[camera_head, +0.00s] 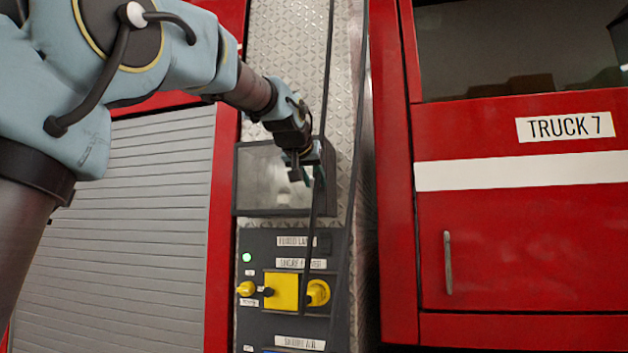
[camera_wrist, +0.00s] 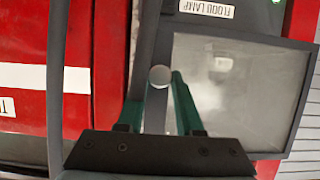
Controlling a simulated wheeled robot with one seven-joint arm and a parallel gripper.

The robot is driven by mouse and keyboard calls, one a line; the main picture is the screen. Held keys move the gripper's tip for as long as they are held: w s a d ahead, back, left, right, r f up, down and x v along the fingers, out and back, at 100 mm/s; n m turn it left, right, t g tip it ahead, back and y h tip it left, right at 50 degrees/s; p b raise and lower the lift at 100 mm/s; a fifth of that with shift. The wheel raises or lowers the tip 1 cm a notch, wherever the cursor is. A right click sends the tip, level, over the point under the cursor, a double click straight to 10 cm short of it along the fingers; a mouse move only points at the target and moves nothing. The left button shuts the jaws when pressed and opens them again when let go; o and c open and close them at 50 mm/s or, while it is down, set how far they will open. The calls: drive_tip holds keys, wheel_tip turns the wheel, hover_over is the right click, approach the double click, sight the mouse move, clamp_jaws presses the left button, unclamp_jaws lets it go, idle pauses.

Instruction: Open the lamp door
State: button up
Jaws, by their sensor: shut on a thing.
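The lamp door (camera_head: 262,182) is a dark-framed pane on the diamond-plate column, above the control panel; it also fills the right half of the wrist view (camera_wrist: 240,90). A round, pale knob (camera_wrist: 160,76) sits at the left edge of the pane in the wrist view. My gripper (camera_head: 308,180) is at the door's right side in the head view. In the wrist view its green fingers (camera_wrist: 160,98) are shut on the knob, one on each side. My gripper and wrist hide part of the door's right edge in the head view. I cannot tell whether the door stands slightly ajar.
Dark hoses or cables (camera_head: 350,200) run down the column near my gripper. The control panel (camera_head: 258,265) below has yellow knobs and a yellow plate. A red truck door (camera_head: 530,240) with a handle (camera_head: 447,262) is at right; a grey roller shutter (camera_head: 130,220) is at left.

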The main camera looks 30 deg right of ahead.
clamp_jaws()
idle(0.8)
